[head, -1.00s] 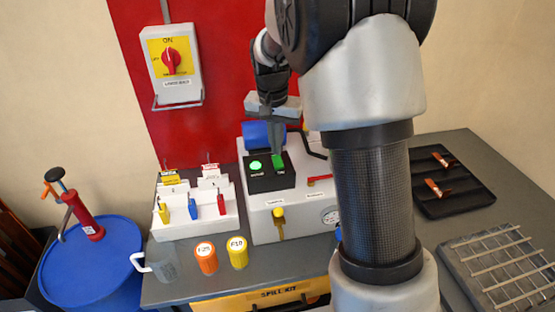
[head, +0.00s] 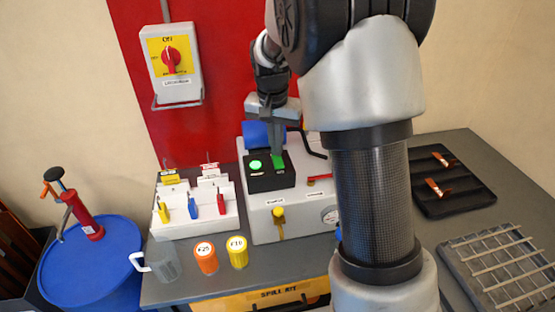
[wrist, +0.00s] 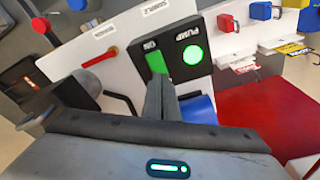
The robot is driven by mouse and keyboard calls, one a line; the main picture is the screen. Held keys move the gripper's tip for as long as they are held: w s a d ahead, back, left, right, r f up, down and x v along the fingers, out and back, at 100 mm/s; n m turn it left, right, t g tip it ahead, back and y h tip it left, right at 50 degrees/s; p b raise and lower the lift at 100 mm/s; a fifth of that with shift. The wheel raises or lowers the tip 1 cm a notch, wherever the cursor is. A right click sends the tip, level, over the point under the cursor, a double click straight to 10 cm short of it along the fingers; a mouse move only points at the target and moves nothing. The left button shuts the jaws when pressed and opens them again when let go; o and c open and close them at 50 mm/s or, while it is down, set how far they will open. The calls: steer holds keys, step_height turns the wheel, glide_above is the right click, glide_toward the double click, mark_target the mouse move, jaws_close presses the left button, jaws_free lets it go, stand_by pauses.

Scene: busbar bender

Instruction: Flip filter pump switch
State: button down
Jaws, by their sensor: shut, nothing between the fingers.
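The pump switch is a green rocker (head: 278,161) on a black control box (head: 271,182), next to a round lit green lamp (head: 256,165). In the wrist view the green rocker (wrist: 156,62) sits by the "ON" label, with the lit lamp (wrist: 192,55) beside the word "PUMP". My gripper (head: 277,152) is shut and empty, pointing down, with its fingertips at or just above the rocker. In the wrist view the closed fingers (wrist: 160,84) reach to the rocker's near end and hide part of it. I cannot tell if they touch.
A white rack (head: 195,222) with colored tags and padlocks stands left of the pump unit (head: 262,229). Orange (head: 206,262) and yellow (head: 237,257) cups and a clear jug (head: 163,262) stand in front. A red rotary switch (head: 172,60) is on the wall box. A black tray (head: 455,198) lies right.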

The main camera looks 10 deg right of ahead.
steer(key=shift+f, duration=0.4)
steer(key=shift+r, duration=0.15)
step_height(320, 180, up, 7)
steer(key=p, duration=0.4)
steer(key=shift+p, duration=0.4)
stand_by(0.3)
